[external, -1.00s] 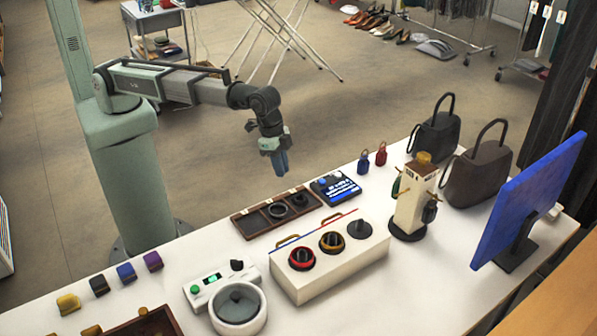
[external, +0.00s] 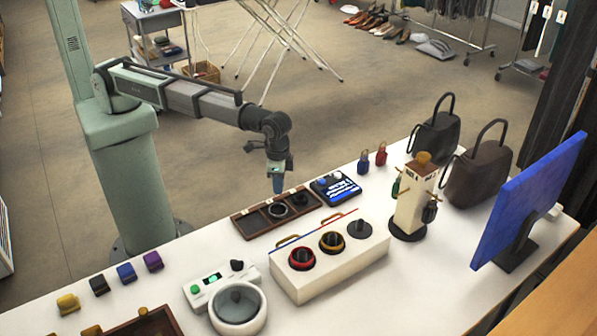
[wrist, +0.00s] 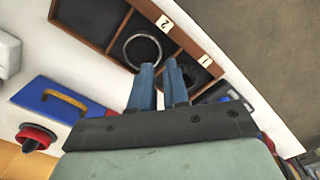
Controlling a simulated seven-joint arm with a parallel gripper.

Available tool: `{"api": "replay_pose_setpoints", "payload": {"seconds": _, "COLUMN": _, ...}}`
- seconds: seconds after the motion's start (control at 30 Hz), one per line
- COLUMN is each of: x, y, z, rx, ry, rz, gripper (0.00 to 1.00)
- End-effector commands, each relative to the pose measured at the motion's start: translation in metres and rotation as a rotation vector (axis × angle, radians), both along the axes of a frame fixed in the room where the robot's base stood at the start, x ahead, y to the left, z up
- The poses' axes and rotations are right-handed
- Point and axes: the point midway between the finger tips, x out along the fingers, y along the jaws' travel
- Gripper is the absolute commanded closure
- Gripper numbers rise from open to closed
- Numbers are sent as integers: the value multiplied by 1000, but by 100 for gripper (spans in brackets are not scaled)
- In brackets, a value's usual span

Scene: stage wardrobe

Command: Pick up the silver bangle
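The silver bangle (wrist: 143,34) is a thin bright ring lying flat in the dark compartment labelled 2 of a wooden tray (wrist: 118,46). In the external view the bangle (external: 278,216) lies in the middle of the tray (external: 243,227), at the table's far edge. My gripper (wrist: 160,66) points down with two blue fingers a small gap apart, and nothing shows between them. In the external view my gripper (external: 278,190) hangs above the tray's back edge, close to the bangle. In the wrist view the fingertips appear just below the ring, not around it.
A dark round item (external: 300,199) sits in the tray's right compartment. A white box with red and yellow rings (external: 318,282) stands in front. A white console (external: 215,288) is at the front left.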

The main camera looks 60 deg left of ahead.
Motion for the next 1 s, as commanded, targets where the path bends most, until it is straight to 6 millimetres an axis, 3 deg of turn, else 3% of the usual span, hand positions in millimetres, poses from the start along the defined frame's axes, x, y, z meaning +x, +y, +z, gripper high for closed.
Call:
{"api": "replay_pose_setpoints", "payload": {"seconds": 0.37, "x": 0, "y": 0, "z": -20, "rx": 0, "ry": 0, "rz": -1, "gripper": 85}}
{"api": "replay_pose_setpoints", "payload": {"seconds": 0.73, "x": -1, "y": -2, "z": -62, "rx": 1, "ry": 1, "rz": -2, "gripper": 85}}
{"api": "replay_pose_setpoints", "payload": {"seconds": 1.0, "x": 0, "y": -2, "z": -66, "rx": -1, "ry": -1, "rz": -2, "gripper": 85}}
